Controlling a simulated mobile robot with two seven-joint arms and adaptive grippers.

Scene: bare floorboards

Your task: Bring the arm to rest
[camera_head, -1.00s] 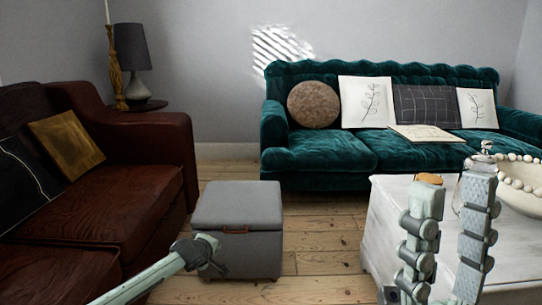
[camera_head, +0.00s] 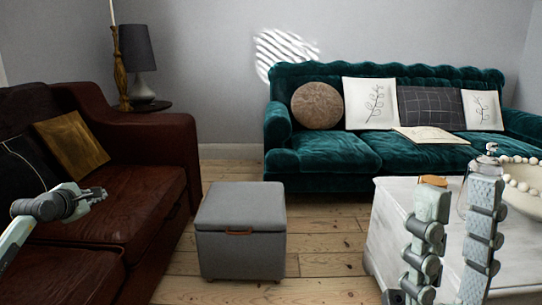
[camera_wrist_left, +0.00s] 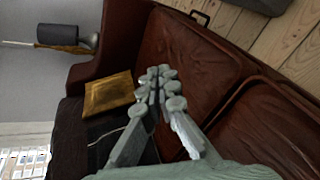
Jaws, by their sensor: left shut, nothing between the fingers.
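My left gripper (camera_head: 92,198) is at the left of the head view, in front of the brown leather sofa. In the left wrist view its fingers (camera_wrist_left: 158,88) are together with nothing between them, and the sofa seat lies beyond. My right gripper (camera_head: 456,205) stands upright at the lower right of the head view, in front of the white table. Its two fingers are apart with a gap between them, and it holds nothing.
The brown sofa (camera_head: 135,195) with a gold cushion (camera_head: 72,145) is on the left. A grey storage ottoman (camera_head: 240,250) stands on the floorboards in the middle. A white table (camera_head: 390,225) with a bowl (camera_head: 525,195) is at right. A green sofa (camera_head: 330,155) stands behind.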

